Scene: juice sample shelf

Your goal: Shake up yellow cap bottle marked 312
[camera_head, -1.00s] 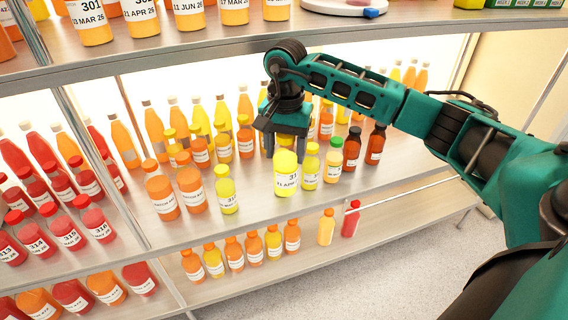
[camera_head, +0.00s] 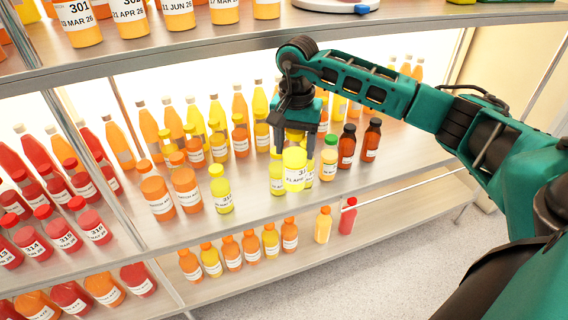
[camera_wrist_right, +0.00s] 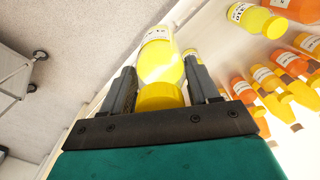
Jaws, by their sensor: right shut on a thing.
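My right gripper (camera_head: 295,148) is shut on a yellow bottle (camera_head: 295,174) and holds it upside of the middle shelf's front part, among other bottles. Its label shows "31" and "APR 26"; the last digit is not legible. In the right wrist view the two fingers (camera_wrist_right: 160,84) sit on either side of the yellow cap (camera_wrist_right: 160,96), and the yellow body (camera_wrist_right: 160,58) extends away from the wrist. In the head view the bottle looks foreshortened, so I cannot tell its exact tilt. My left gripper is not in view.
The middle shelf (camera_head: 250,212) carries many bottles. A yellow bottle (camera_head: 276,178) stands just left of the held one, a green-cap bottle (camera_head: 329,160) and brown bottles (camera_head: 347,147) to its right. The upper shelf (camera_head: 200,44) is above. The front shelf strip is partly clear.

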